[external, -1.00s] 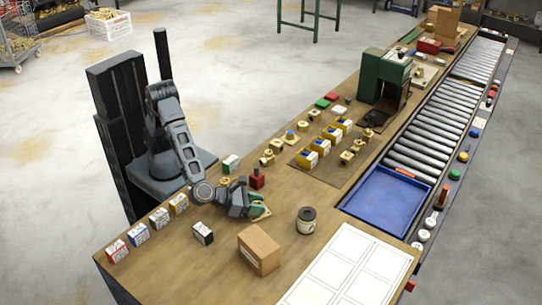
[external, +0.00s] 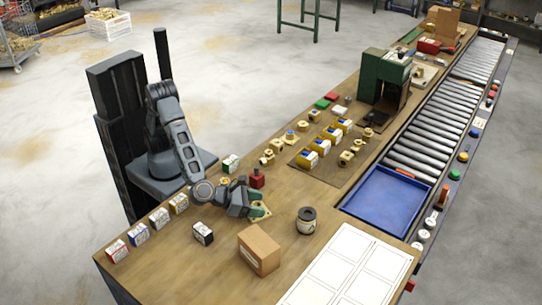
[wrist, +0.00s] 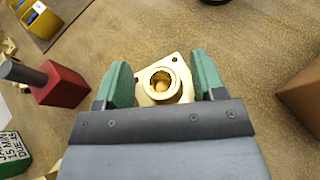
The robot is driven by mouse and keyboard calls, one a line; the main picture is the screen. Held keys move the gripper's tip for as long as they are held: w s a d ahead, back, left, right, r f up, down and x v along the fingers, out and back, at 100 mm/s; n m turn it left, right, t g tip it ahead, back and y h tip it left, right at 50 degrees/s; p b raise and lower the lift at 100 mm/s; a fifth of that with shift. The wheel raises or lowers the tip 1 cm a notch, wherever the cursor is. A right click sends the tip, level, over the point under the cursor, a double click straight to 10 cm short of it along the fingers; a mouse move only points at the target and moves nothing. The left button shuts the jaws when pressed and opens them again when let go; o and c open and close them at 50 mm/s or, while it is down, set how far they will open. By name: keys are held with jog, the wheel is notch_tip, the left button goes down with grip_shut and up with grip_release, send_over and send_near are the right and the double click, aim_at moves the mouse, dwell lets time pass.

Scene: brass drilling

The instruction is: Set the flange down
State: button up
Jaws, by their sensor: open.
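The brass flange (wrist: 176,72) lies on the wooden bench top, its round bore facing up in the wrist view. It also shows in the external view (external: 261,211), partly hidden by my gripper. My gripper (wrist: 164,75) has its two green fingers spread, one on each side of the flange. In the wrist view there is a gap at the right finger, and the left finger is close to the flange edge. My gripper (external: 259,204) is low over the bench in the external view.
A red block with a dark post (external: 257,179) stands just behind the gripper. A cardboard box (external: 259,250), a dark-lidded jar (external: 306,220) and a small black box (external: 203,233) stand nearby. A blue tray (external: 387,199) lies to the right. Bare bench lies between flange and jar.

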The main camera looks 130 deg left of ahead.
jog(key=v, duration=1.2)
